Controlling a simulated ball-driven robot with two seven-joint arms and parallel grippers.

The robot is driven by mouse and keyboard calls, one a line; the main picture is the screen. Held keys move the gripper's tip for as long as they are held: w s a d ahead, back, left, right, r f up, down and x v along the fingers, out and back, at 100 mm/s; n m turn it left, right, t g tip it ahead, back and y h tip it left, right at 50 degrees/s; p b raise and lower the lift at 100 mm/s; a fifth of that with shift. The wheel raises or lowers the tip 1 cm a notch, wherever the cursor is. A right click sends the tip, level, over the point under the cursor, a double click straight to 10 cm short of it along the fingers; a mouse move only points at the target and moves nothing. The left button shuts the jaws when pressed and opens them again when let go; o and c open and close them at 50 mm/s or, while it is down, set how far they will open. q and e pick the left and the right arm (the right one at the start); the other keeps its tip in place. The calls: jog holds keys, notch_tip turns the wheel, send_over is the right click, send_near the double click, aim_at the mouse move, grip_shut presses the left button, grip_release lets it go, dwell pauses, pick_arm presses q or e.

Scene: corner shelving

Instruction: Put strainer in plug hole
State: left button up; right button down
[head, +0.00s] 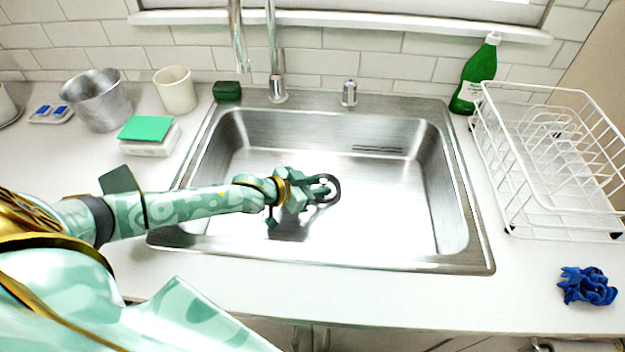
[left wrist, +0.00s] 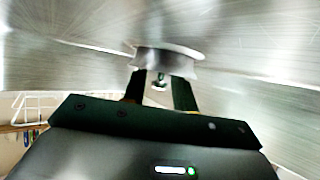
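My left gripper (head: 322,187) is low over the middle of the sink basin, at a dark round ring (head: 335,180) around the plug hole. In the left wrist view, the metal strainer (left wrist: 167,57) is just beyond the fingertips of my left gripper (left wrist: 158,75). Its small knob (left wrist: 160,84) shows between the two fingers. The fingers are apart, with gaps on both sides of the knob. The fingers hide much of the strainer in the head view, so I cannot tell how it sits in the hole. My right gripper is not in view.
The steel sink (head: 445,180) is otherwise empty. The faucet (head: 276,60) stands behind it. A green bottle (head: 475,75) and white dish rack (head: 520,165) are at right, with a blue cloth (head: 587,286) in front. A sponge holder (head: 150,145), metal pot (head: 97,103) and cup (head: 176,92) are at left.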

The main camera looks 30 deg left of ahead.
pick_arm(q)
jog(key=shift+s+d, duration=0.1)
jog(key=shift+s, duration=0.05)
jog(key=p+v, duration=0.5)
jog(key=v, duration=0.7)
jog(key=shift+r, duration=0.45)
